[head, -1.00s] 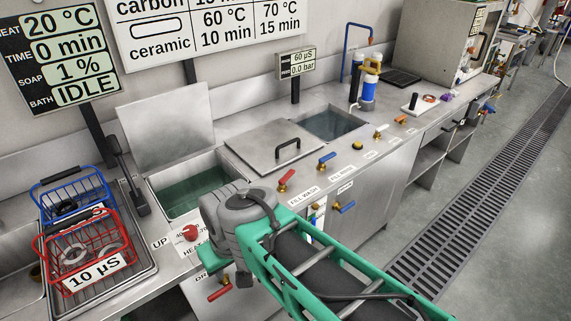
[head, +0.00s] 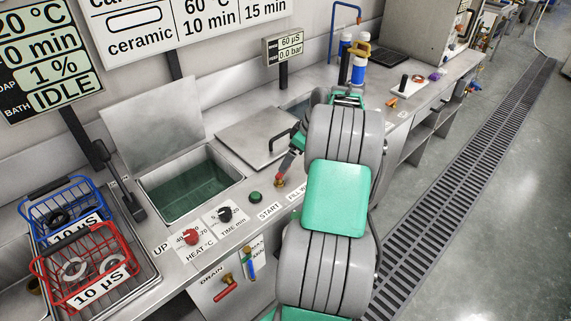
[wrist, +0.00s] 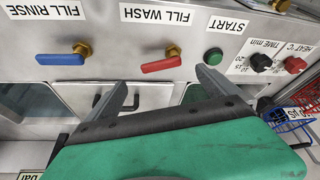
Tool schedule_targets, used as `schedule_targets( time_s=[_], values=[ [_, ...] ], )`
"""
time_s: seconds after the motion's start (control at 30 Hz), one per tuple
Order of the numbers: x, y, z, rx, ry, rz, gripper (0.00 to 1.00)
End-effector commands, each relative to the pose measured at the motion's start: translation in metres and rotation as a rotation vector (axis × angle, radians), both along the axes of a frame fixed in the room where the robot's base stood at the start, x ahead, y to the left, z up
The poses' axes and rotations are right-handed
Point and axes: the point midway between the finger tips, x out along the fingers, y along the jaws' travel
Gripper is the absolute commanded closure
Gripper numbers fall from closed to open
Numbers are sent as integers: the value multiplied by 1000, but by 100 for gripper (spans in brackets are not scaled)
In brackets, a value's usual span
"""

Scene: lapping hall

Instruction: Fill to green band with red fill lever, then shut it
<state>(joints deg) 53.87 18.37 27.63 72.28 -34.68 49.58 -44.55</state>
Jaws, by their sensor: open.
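The red fill lever (wrist: 161,64), on a brass valve under the FILL WASH label, lies sideways in the wrist view. In the head view its brass valve and a bit of red (head: 279,181) show beside my gripper (head: 290,160). My gripper is open and empty in the wrist view (wrist: 160,82), its fingertips just short of the lever and spread to either side of it. I cannot tell if they touch. The wash bath (head: 190,182) holds greenish water. A small upright gauge (head: 248,264) with blue and green parts is on the front panel; its level is too small to read.
A blue FILL RINSE lever (wrist: 60,59) and a green START button (wrist: 214,56) flank the red lever. A red drain lever (head: 227,288) is low on the front. Red (head: 127,262) and blue (head: 86,190) baskets stand at left. The right-hand floor is clear.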

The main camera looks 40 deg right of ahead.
Motion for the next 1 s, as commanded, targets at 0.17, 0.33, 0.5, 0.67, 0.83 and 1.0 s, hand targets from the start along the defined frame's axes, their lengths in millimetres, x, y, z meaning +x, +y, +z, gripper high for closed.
schedule_targets(
  time_s=[0.17, 0.33, 0.5, 0.67, 0.83, 1.0],
  values=[
    [13, 8, -31, 4, 3, 2, 1],
    [23, 10, -56, 1, 3, 1, 1],
    [26, 11, -62, -2, 2, 0, 1],
    [25, 11, -62, -2, 2, 0, 2],
    [25, 11, -62, 0, 2, -1, 16],
    [25, 11, -62, 0, 2, -1, 30]
  ],
)
